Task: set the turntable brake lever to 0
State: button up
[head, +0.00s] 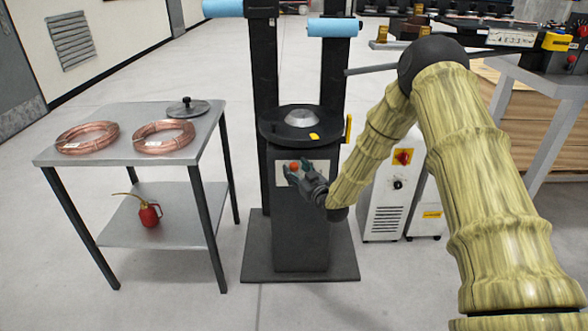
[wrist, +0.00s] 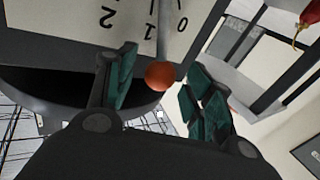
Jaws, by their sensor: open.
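The brake lever is a grey rod with an orange ball knob (wrist: 159,76). In the wrist view the rod runs over a pale scale plate (wrist: 133,22) marked 2, 1 and 0, and lies between the 1 and the 0. The knob (head: 294,166) also shows in the head view, on the front of the dark turntable pedestal (head: 300,235). My gripper (wrist: 161,66) is open, with one green-padded finger on each side of the knob. A gap shows on both sides; I cannot tell the depth between them. In the head view my gripper (head: 295,171) is at the panel.
The round turntable top (head: 273,126) is above the panel, with a yellow handle (head: 348,129) at its right. A grey table (head: 205,140) with copper coils (head: 87,137) stands left. A white cabinet (head: 385,205) stands right, behind my arm. The floor in front is clear.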

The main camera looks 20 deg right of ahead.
jog(key=shift+x, duration=1.05)
jog(key=shift+c, duration=0.2)
grip_shut()
